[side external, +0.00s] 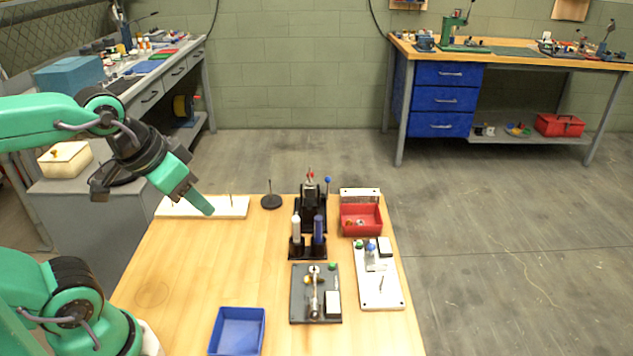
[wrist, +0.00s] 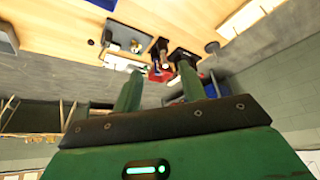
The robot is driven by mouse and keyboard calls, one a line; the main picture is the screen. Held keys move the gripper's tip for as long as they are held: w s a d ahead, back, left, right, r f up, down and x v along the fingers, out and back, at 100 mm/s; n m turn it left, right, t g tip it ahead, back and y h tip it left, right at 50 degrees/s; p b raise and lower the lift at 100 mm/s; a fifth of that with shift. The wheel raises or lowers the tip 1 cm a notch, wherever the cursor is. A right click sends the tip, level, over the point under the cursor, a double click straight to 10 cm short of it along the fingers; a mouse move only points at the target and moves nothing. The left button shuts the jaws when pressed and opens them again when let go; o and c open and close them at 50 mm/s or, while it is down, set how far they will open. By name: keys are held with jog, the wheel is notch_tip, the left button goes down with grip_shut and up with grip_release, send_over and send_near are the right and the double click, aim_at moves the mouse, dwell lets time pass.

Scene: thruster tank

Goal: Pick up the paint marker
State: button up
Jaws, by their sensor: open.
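Two upright marker-like cylinders stand in a black holder (side external: 308,250) on the wooden table: a white one (side external: 296,227) and a dark blue one (side external: 318,229). I cannot tell which of them is the paint marker. My gripper (side external: 207,207) is above the table's far left part, well to the left of the holder, with its fingers tilted down to the right. In the wrist view my gripper (wrist: 159,84) shows two green fingers apart with nothing held between them. That view is tilted, and the small items beyond the fingers are hard to make out.
A blue tray (side external: 237,309) lies at the front. A grey fixture plate (side external: 301,317), a white board (side external: 392,292) and a red bin (side external: 375,214) stand around the holder. A white strip (side external: 232,213) lies at the back left. The table's left middle is clear.

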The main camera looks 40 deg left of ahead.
jog(key=shift+w, duration=0.15)
jog(key=m+g, duration=0.6)
send_over(297, 218)
jog(key=f, duration=1.1)
jog(key=shift+s, duration=0.25)
jog(key=shift+w+f, duration=0.2)
jog(key=shift+f, duration=0.1)
jog(key=shift+f, duration=0.1)
jog(key=shift+f, duration=1.2)
jog(key=shift+f, duration=0.1)
